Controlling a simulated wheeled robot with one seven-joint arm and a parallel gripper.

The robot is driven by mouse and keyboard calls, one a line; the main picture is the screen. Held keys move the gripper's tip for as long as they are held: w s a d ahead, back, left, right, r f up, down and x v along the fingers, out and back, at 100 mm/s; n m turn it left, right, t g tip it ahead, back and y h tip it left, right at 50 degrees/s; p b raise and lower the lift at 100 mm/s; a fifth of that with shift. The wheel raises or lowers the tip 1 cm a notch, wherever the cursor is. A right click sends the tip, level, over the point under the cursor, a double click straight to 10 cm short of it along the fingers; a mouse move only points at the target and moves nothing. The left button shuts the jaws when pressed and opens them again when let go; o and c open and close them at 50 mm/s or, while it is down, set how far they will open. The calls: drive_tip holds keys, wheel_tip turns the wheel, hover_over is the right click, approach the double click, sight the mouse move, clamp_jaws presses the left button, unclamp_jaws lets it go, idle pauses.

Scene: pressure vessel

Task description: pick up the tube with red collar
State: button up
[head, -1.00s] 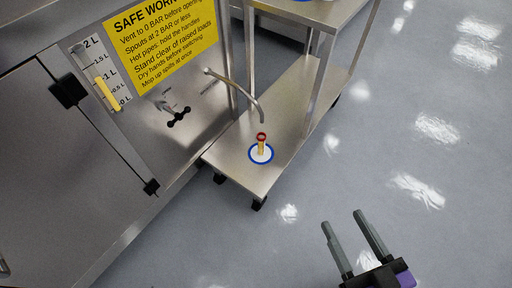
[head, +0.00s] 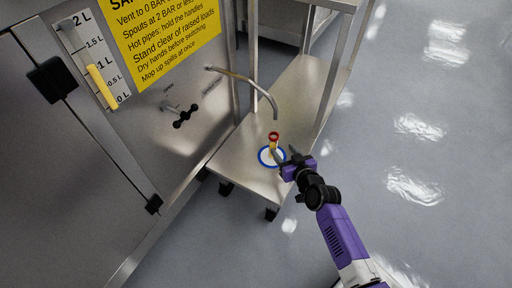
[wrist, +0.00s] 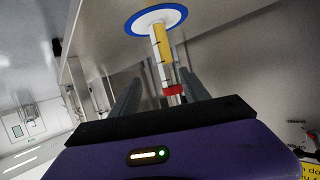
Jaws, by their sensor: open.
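The tube is clear with yellow contents. My gripper (head: 285,153) is open and empty, right beside the tube on its right side. In the wrist view, which looks upside down, the tube (wrist: 161,48) and its red collar appear between the two grey fingers of my gripper (wrist: 158,80). I cannot tell whether a finger touches the tube.
A curved metal spout (head: 262,90) hangs above the tube from the steel vessel panel. A black-handled valve (head: 185,116) and a yellow safety sign (head: 165,35) are on the panel. Cart posts (head: 327,70) rise behind. The floor (head: 420,90) at the right is clear.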

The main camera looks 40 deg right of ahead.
sight(275, 148)
drive_tip(key=shift+a+f, duration=0.35)
drive_tip(key=shift+f, duration=0.15)
drive_tip(key=shift+w+f+n+y, duration=0.1)
drive_tip(key=shift+f+n+y, duration=0.05)
drive_tip(key=shift+n+y, duration=0.15)
drive_tip(key=b+x, duration=0.3)
drive_tip(key=x, duration=0.4)
drive_tip(key=shift+w+a, duration=0.15)
drive_tip(key=shift+c, duration=0.4)
clamp_jaws()
